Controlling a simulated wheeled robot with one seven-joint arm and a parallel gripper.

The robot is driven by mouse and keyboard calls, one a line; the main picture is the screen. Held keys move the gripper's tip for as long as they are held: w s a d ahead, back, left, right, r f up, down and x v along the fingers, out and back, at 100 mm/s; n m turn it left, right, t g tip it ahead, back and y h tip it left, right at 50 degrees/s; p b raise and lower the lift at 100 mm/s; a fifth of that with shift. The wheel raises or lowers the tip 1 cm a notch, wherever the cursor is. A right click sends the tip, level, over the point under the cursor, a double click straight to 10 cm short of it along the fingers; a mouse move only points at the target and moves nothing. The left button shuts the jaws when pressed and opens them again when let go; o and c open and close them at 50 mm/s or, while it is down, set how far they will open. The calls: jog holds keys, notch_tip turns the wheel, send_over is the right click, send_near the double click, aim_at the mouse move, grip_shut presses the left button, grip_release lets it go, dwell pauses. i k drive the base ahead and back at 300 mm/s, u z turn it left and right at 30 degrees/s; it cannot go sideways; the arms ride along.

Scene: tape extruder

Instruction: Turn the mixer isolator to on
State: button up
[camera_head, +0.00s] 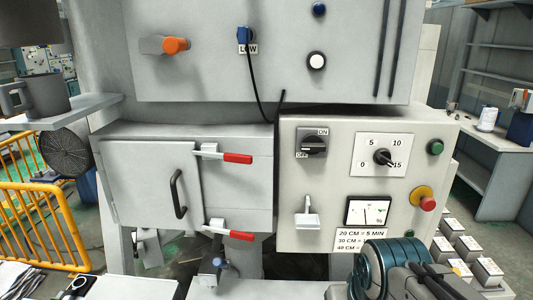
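A black rotary isolator (314,144) sits at the upper left of the light grey control panel (290,205). ON is printed at its upper right and OFF at its lower left. Its handle looks roughly level, but it is too small to tell its exact setting. No word "mixer" is readable beside it. My arm shows at the bottom right, with teal bands and grey and dark parts. What looks like my gripper (438,281) is there, below the panel and well apart from the isolator. Its fingertips are not clear, so I cannot tell its opening.
The panel also bears a timer dial (382,157), a green button (435,147), a red-and-yellow stop button (427,203), a meter (367,211) and a white lever (307,216). Red-handled latches (238,158) are on the left cabinet. A black cable (256,85) hangs above.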

aim_at(312, 144)
jog(key=u, duration=0.8)
jog(key=k, duration=1.7)
jog(key=z, duration=0.55)
jog(key=i, duration=1.55)
